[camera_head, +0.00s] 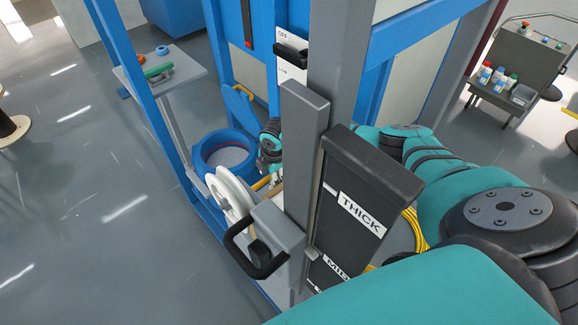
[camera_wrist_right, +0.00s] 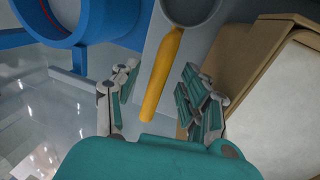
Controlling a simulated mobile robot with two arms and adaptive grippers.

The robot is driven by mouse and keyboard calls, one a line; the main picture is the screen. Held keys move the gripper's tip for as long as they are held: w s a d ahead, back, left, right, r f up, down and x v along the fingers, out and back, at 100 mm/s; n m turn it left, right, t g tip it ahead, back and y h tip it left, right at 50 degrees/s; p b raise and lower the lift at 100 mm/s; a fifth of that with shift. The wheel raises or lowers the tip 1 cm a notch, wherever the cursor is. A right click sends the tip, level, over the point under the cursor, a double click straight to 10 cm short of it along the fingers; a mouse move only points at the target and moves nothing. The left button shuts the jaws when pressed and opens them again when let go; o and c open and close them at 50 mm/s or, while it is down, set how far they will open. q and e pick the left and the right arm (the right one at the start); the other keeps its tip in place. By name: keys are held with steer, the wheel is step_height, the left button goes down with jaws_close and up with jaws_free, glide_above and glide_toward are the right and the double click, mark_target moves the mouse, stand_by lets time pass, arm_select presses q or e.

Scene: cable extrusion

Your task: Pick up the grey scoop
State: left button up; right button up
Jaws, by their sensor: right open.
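The grey scoop shows in the right wrist view, with its round grey bowl (camera_wrist_right: 190,10) cut off by the top edge and its yellow handle (camera_wrist_right: 163,75) pointing down toward my gripper. My right gripper (camera_wrist_right: 158,80) is open, with one finger on each side of the handle and visible gaps between. In the head view, my right gripper (camera_head: 270,148) is partly hidden behind the grey post, and a bit of the yellow handle (camera_head: 262,183) shows just below it. The scoop's bowl is not clear there. My left gripper is not in view.
A brown box (camera_wrist_right: 247,65) with pale contents stands right of the scoop in the wrist view. A blue round tub (camera_head: 205,155), a white spool (camera_head: 228,198) and a grey post (camera_head: 303,150) are close by. A panel labelled THICK (camera_head: 365,185) stands in front of my arm.

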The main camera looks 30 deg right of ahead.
steer(key=shift+w+f, duration=0.25)
steer(key=shift+f, duration=0.8)
jaws_close()
